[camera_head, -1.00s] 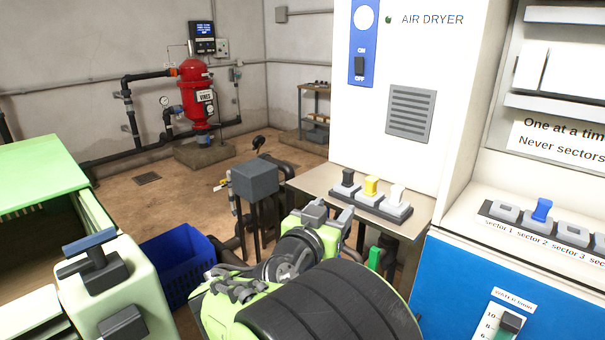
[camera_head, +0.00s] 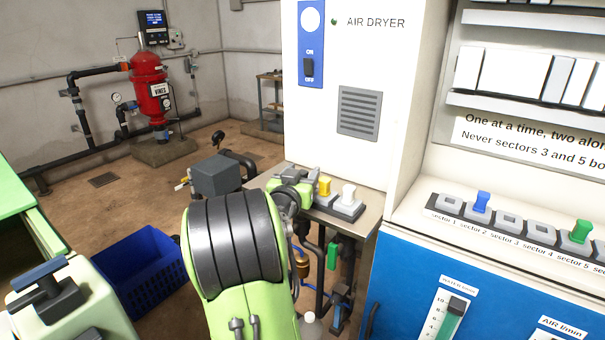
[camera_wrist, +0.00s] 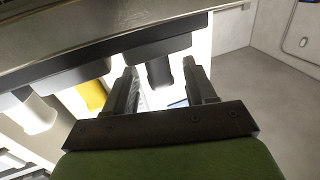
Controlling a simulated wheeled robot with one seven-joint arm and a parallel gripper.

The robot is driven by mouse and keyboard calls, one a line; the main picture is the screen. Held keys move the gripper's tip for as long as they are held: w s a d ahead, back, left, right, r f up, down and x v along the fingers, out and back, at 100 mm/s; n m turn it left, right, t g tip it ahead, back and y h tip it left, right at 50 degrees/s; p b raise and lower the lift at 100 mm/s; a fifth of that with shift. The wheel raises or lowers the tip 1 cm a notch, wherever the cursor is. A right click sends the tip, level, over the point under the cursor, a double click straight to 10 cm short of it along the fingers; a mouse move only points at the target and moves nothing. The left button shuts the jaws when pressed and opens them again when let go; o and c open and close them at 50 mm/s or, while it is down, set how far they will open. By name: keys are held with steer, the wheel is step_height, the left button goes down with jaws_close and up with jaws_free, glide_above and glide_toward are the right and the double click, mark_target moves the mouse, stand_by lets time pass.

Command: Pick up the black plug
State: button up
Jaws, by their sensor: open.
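The black plug (camera_wrist: 160,73) shows in the wrist view, hanging from its dark base in that upside-down picture. It sits between the two open fingers of my gripper (camera_wrist: 163,86), with bright gaps on both sides. In the head view my gripper (camera_head: 298,176) is at the left end of the plug row on the shelf below the air dryer. It hides the black plug there. The yellow plug (camera_head: 324,187) and white plug (camera_head: 348,195) stand to its right. They also show in the wrist view, yellow (camera_wrist: 91,95) and white (camera_wrist: 37,115).
The air dryer cabinet (camera_head: 360,60) rises behind the shelf (camera_head: 360,222). To the right is a sector panel (camera_head: 520,235) with a blue plug (camera_head: 481,202) and a green plug (camera_head: 577,231). A grey box (camera_head: 216,176) stands left of the shelf, and a blue crate (camera_head: 143,270) is on the floor.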

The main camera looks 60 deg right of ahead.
steer(key=shift+d, duration=0.45)
steer(key=shift+a, duration=0.1)
steer(key=c, duration=1)
steer(key=shift+r, duration=0.1)
